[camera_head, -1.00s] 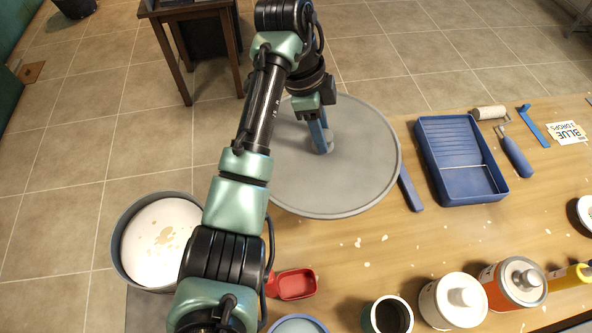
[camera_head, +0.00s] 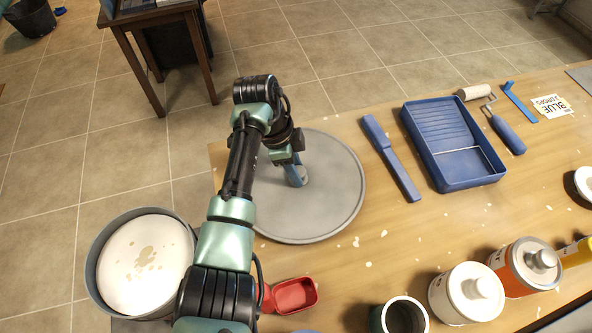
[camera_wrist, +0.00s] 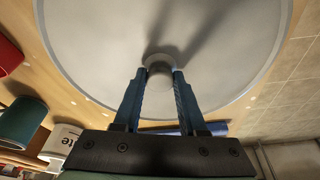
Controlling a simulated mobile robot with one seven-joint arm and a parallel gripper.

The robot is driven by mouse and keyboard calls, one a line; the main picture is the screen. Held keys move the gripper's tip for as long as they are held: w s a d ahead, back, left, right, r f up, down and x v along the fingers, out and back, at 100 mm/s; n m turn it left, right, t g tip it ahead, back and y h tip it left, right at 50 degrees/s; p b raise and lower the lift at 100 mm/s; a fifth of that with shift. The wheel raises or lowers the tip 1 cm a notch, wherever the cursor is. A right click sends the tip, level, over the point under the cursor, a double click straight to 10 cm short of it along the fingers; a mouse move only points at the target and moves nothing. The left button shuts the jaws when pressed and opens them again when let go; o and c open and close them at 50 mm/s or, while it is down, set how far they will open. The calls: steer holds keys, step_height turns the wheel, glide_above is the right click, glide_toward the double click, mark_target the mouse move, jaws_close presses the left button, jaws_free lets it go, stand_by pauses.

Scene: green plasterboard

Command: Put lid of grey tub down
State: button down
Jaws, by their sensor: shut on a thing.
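The lid (camera_head: 330,205) is a large round grey disc with a raised rim and a central knob. It is over the left end of the wooden table, level or nearly so; I cannot tell whether it touches the tabletop. My gripper (camera_head: 299,178) is shut on the knob from above. In the wrist view, the blue fingers of my gripper (camera_wrist: 160,76) sit on both sides of the knob (camera_wrist: 159,64), and the lid (camera_wrist: 100,50) fills the upper picture. The grey tub (camera_head: 98,270) stands open at the lower left, with whitish, brown-spotted contents.
A blue long-handled tool (camera_head: 392,160) lies just right of the lid, then a blue paint tray (camera_head: 463,172). A red scoop (camera_head: 296,295) lies below the lid. A dark cup (camera_head: 400,316) and a white container (camera_head: 464,296) stand at the front. Bare wood lies between.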

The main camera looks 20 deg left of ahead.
mark_target(282, 178)
steer(key=shift+f, duration=0.8)
steer(key=shift+c, duration=2.3)
jaws_free()
steer(key=shift+f, duration=0.1)
steer(key=b+v, duration=0.1)
steer(key=v, duration=1.1)
